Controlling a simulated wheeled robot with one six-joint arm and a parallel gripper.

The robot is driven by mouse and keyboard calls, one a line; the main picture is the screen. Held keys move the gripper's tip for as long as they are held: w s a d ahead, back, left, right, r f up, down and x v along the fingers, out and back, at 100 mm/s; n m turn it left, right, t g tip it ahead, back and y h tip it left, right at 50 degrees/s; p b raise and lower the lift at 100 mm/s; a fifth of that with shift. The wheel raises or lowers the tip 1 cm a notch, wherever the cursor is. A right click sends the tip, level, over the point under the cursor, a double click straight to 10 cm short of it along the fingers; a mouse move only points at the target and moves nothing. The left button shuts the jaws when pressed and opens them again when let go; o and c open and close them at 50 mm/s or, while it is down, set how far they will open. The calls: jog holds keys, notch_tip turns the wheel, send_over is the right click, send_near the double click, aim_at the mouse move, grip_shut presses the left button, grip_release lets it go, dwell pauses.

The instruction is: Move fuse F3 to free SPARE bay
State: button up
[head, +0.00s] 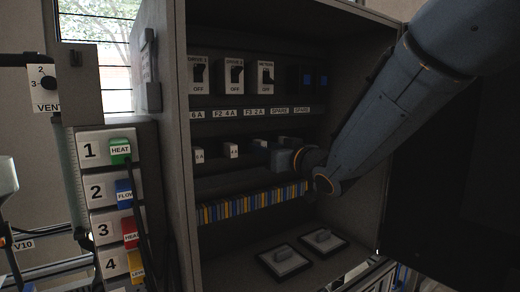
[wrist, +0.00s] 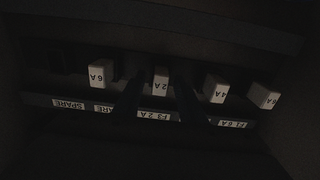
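Fuse F3 (wrist: 160,82), a pale block marked 2 A, sits in the row above the F3 2 A label (wrist: 154,115) in the upside-down wrist view. The dark fingers of my gripper (wrist: 157,88) stand on either side of it, apparently open with small gaps. In the head view my gripper (head: 283,159) reaches into the cabinet at the fuse row and partly hides fuse F3 (head: 260,143). A 6 A fuse (wrist: 97,73) stands in the nearer SPARE bay. The far SPARE bay (wrist: 62,62) looks dark and empty, with its SPARE label (wrist: 68,104) below.
A 4 A fuse (wrist: 216,90) and another 6 A fuse (wrist: 264,96) stand beside F3. Switches (head: 236,76) are above and a striped terminal strip (head: 250,203) below. The cabinet side walls (head: 165,150) bound the space. Light is very dim.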

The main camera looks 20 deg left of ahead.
jog(key=shift+w+a, duration=0.25)
jog(key=shift+a, duration=0.05)
dwell(0.4)
grip_shut()
dwell(1.2)
